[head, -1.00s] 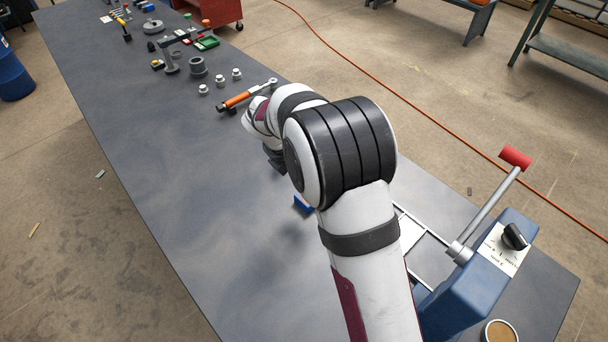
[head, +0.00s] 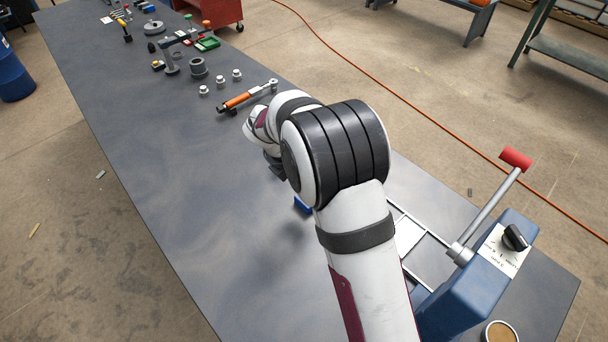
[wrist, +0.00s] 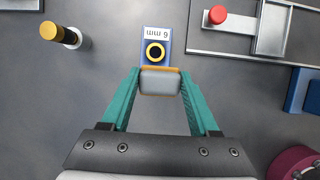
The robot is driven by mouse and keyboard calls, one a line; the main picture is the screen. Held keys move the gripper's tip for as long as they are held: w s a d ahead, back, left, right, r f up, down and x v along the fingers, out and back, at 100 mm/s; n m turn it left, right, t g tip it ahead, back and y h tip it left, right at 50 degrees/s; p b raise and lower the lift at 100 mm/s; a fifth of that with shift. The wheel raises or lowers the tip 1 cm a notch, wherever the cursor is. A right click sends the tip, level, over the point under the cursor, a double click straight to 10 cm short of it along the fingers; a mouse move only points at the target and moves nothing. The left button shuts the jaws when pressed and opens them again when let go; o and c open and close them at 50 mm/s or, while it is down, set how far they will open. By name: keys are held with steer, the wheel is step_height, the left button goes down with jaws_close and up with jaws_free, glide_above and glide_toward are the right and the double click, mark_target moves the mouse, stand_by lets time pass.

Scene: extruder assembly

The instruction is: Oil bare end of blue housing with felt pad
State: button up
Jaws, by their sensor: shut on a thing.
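In the wrist view my gripper (wrist: 160,82) has its teal fingers shut on a grey pad-like block (wrist: 160,82) with a tan edge, likely the felt pad. Just beyond it is a blue block (wrist: 145,58), likely the blue housing, with a white "6 mm" label and a yellow ring around a dark round opening. The pad's far edge overlaps the block's near end in this view; I cannot tell whether they touch. In the head view part of the blue block (head: 302,205) shows beside my arm, which hides the gripper's fingertips and the pad.
A metal frame with a red knob (wrist: 217,14) lies right of the blue block. A yellow-tipped cylinder (wrist: 58,33) stands to its left. A blue machine with a red-handled lever (head: 514,160) is at the right. An orange-handled tool (head: 240,99) lies farther along the table.

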steer(key=shift+f, duration=2.7)
steer(key=shift+w+a+f, duration=0.35)
steer(key=shift+w+f, duration=0.05)
steer(key=shift+f, duration=0.15)
steer(key=shift+w+a, duration=1.05)
steer(key=shift+s+d, duration=1.35)
steer(key=shift+s+d+r, duration=0.1)
steer(key=shift+r, duration=3.9)
